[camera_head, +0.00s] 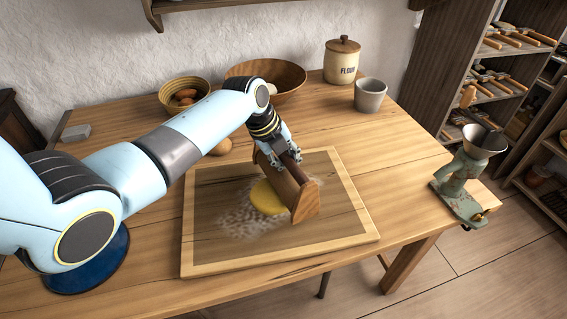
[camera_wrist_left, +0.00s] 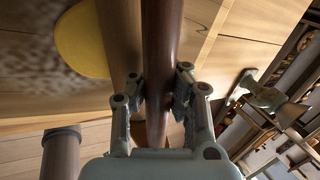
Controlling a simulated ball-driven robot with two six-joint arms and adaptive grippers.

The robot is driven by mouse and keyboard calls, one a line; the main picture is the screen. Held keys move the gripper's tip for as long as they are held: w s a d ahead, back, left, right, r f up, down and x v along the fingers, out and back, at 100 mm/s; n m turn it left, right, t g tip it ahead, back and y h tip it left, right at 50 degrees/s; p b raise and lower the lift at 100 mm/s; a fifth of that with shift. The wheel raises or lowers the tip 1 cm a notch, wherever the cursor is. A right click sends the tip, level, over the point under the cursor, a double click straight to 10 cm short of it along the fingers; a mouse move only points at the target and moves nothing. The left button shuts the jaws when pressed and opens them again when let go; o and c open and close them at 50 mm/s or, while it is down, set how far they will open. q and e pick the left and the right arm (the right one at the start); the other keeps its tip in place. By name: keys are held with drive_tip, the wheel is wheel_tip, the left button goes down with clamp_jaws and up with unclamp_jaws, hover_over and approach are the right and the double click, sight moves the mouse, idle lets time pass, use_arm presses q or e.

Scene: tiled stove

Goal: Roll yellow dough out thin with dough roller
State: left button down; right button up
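The yellow dough (camera_head: 266,197) is a flat round piece on the framed wooden board (camera_head: 352,215), with flour scattered around it. It also shows at the upper left of the left wrist view (camera_wrist_left: 82,42). My left gripper (camera_head: 284,158) is shut on the dark brown bar of the wooden dough roller (camera_head: 303,197). The left wrist view shows the fingers (camera_wrist_left: 160,90) on both sides of this bar. The roller is over or beside the dough's right edge and hides part of it. I cannot tell whether it touches the dough. My right gripper is not in view.
Two bowls, one (camera_head: 184,95) holding eggs, a flour jar (camera_head: 341,62) and a grey cup (camera_head: 370,95) stand at the table's back. Loose eggs (camera_head: 220,147) lie behind the board. A mill (camera_head: 462,180) stands at the right end.

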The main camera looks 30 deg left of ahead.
use_arm(q)
drive_tip(key=shift+s, duration=0.15)
drive_tip(key=shift+s+a+r+p, duration=0.1)
drive_tip(key=shift+s+a+p, duration=0.5)
drive_tip(key=shift+s+p, duration=0.3)
drive_tip(key=shift+s+a+p, duration=0.35)
drive_tip(key=shift+s+a, duration=0.15)
drive_tip(key=shift+s, duration=0.35)
drive_tip(key=shift+s+a+p, duration=0.35)
drive_tip(key=shift+s+a, duration=0.1)
drive_tip(key=shift+s, duration=0.4)
drive_tip(key=shift+s+a+f, duration=0.25)
drive_tip(key=shift+s, duration=0.15)
drive_tip(key=shift+w+d+b, duration=0.35)
drive_tip(key=shift+w+d, duration=0.1)
drive_tip(key=shift+w, duration=0.35)
drive_tip(key=shift+w+d+r, duration=0.1)
drive_tip(key=shift+w, duration=0.1)
wheel_tip(320, 180, up, 7)
drive_tip(key=p, duration=0.6)
hover_over(276, 177)
drive_tip(key=s+a, duration=0.1)
drive_tip(key=shift+s, duration=0.2)
